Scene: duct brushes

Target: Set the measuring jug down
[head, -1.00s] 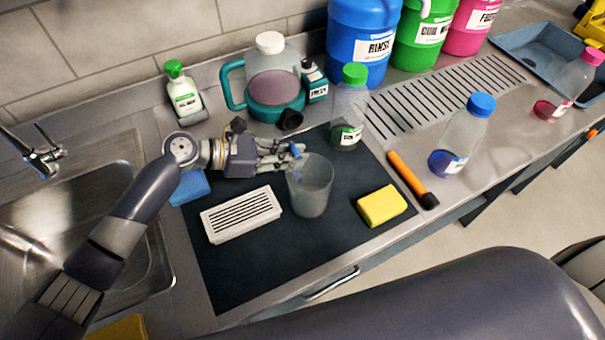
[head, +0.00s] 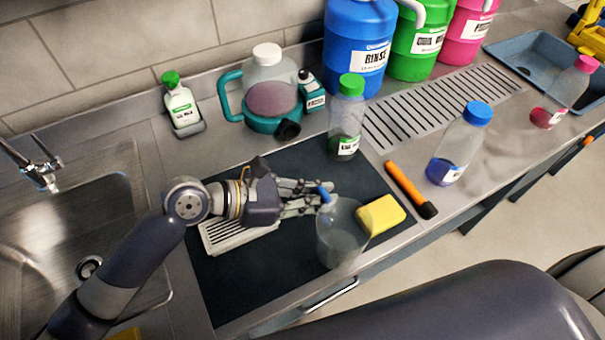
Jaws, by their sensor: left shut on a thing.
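The clear measuring jug (head: 341,238) is upright near the front edge of the dark mat (head: 235,285), just left of the yellow sponge (head: 382,215). My left gripper (head: 322,196) reaches in from the left and is shut on the jug at its blue handle part. The jug looks empty. Whether its base touches the mat or hangs above it is hard to tell. My right gripper is not in view.
A white vented grille (head: 232,238) lies partly under my left arm. A green-capped bottle (head: 346,118) stands behind. The mat's front left is bare. The sink (head: 45,255) is left.

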